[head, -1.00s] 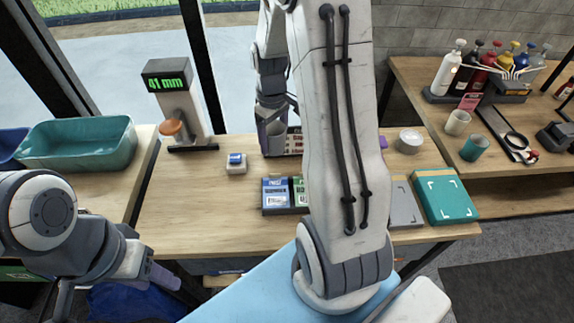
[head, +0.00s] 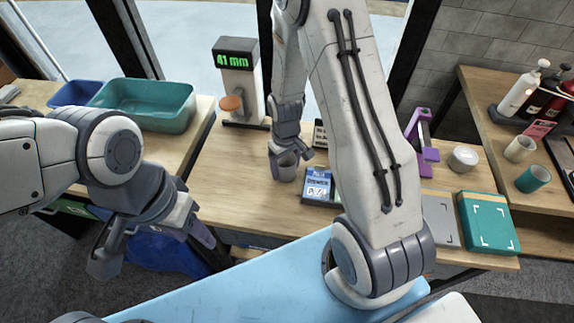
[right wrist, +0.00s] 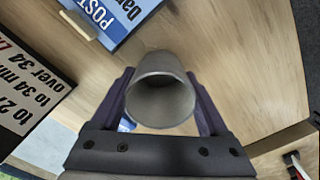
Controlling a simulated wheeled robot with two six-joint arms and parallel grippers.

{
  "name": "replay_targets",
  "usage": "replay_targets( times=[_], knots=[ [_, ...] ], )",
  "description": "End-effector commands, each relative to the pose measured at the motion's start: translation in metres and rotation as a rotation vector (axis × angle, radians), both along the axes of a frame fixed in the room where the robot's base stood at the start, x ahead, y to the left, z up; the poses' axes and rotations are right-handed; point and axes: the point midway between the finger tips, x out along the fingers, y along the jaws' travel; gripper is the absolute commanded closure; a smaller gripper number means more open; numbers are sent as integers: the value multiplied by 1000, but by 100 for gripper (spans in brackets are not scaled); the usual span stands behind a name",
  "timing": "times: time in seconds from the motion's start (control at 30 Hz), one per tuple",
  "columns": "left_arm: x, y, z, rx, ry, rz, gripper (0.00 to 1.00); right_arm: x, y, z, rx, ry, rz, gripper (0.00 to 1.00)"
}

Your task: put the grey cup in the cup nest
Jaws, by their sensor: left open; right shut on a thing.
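The grey cup (head: 287,167) is in my right gripper (head: 285,155), low over the wooden table, left of the blue card box. In the right wrist view, the cup (right wrist: 160,98) sits between the two purple fingers of my right gripper (right wrist: 160,112), its round mouth facing the camera. I cannot tell whether its base touches the table. My left gripper (head: 152,250) is open and empty, in front of the table's left part. I cannot make out for sure which thing is the cup nest; my right arm hides part of the table.
A gauge (head: 238,85) reading 41 mm and a teal tub (head: 150,105) stand at the left.

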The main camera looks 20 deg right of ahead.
Motion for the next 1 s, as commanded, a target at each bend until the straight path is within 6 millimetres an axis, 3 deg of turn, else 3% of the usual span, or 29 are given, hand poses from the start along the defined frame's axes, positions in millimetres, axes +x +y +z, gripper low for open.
replay_targets(
  times=[0.47, 0.5, 0.53, 0.77, 1.0],
  knots=[
    [0, 0, -2, 0, 0, 0, 50, 0, -1, -13, 0, -1, -1, 75],
    [0, 0, 0, 0, 0, 0, 50, 0, -1, -11, 0, -1, -1, 11],
    [0, 0, 0, 0, 0, 0, 50, 0, -1, -11, 0, -1, -1, 0],
    [0, 0, 0, 0, 0, 0, 50, 0, 0, -10, 0, -1, 0, 0],
    [0, 0, -2, 0, 0, 0, 50, 2, -1, 10, -1, -7, 0, 0]
  ],
)
